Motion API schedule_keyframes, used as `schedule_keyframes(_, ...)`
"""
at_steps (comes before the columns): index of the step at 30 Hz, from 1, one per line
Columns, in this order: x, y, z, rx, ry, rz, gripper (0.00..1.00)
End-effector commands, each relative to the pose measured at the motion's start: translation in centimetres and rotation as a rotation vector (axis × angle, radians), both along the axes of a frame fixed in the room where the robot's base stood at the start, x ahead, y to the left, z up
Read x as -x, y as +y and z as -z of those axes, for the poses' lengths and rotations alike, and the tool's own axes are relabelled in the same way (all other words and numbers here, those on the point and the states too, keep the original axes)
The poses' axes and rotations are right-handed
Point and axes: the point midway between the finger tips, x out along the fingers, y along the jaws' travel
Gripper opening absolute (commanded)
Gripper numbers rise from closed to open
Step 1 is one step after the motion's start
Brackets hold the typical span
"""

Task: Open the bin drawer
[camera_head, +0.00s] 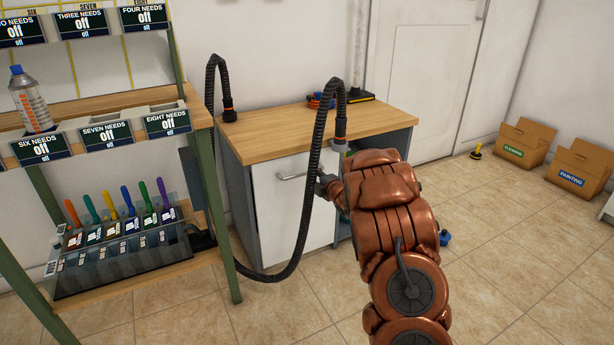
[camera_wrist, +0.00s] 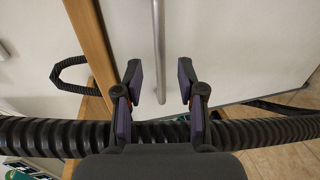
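The bin drawer (camera_head: 276,220) is a white front with a grey bar handle (camera_head: 291,176), in a grey cabinet with a wooden top. It looks shut. In the wrist view the handle (camera_wrist: 158,45) is a metal bar that runs between the two fingertips of my gripper (camera_wrist: 160,85), or just ahead of them. The fingers are apart with purple pads, and nothing is gripped. Whether the bar lies within the fingers' reach in depth is unclear. In the head view my gripper (camera_head: 325,186) is right of the handle, partly hidden by my arm.
A black corrugated hose (camera_head: 305,215) loops in front of the drawer front and crosses the wrist view (camera_wrist: 50,136) below the fingers. A green-posted shelf (camera_head: 215,215) stands at left. Cardboard boxes (camera_head: 523,142) sit at far right. The floor between is mostly clear.

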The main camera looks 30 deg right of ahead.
Motion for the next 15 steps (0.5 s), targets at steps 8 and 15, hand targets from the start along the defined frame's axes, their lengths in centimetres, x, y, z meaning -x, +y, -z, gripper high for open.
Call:
schedule_keyframes(8, -3.2, -0.2, 0.9, 0.0, -0.001, -0.001, 0.39)
schedule_keyframes(15, -5.4, -0.4, 1.3, -0.001, 0.0, -0.001, 0.39)
